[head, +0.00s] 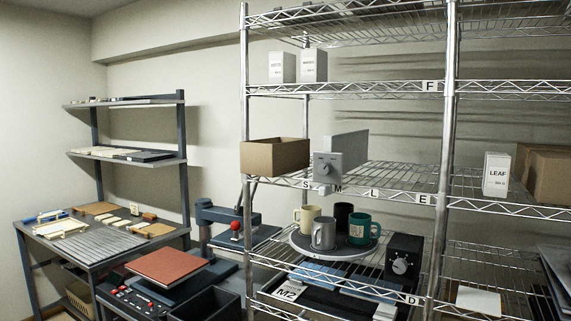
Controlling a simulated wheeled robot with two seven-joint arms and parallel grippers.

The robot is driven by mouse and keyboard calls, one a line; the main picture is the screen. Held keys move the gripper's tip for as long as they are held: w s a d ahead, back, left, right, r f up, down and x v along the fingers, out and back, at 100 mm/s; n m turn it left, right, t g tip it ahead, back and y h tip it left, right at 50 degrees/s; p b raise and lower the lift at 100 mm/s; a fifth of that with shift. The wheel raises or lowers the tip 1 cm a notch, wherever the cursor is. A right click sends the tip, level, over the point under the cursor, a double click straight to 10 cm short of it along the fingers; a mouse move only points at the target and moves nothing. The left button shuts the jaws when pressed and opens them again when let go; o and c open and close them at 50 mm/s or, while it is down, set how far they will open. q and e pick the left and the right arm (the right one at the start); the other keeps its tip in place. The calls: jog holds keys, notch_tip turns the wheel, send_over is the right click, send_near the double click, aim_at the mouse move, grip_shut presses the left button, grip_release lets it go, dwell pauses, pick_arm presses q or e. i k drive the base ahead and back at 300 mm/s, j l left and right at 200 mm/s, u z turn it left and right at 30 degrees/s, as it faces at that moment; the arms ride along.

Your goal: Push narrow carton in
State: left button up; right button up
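A narrow white carton marked LEAF (497,173) stands upright near the front edge of the middle shelf on the right. Two other narrow white cartons, a left one (282,67) and a right one (314,65), stand side by side on the shelf labelled F. The views do not show which of these is the task's narrow carton. Neither of my grippers is in view, and nothing touches these cartons.
Brown cartons (550,174) stand right of the LEAF carton. An open brown box (275,156) and a grey dial unit (327,168) sit at the middle shelf's left. Mugs stand on a round tray (300,242) below. A steel post (447,150) divides the rack. The middle shelf's centre is clear.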

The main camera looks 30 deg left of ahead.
aim_at(274, 157)
jog(key=j+z, duration=0.15)
jog(key=j, duration=0.4)
jog(key=j+z, duration=0.1)
jog(key=j, duration=0.45)
jog(key=j+z, duration=0.15)
jog(key=j, duration=0.4)
jog(key=k+j+z, duration=0.1)
jog(key=j, duration=0.45)
jog(key=k+j+z, duration=0.15)
jog(key=j, duration=0.4)
jog(key=k+j+z, duration=0.15)
jog(key=j, duration=0.35)
jog(key=j+z, duration=0.1)
jog(key=j, duration=0.45)
jog(key=k+j+z, duration=0.15)
jog(key=j, duration=0.35)
jog(key=k, duration=0.1)
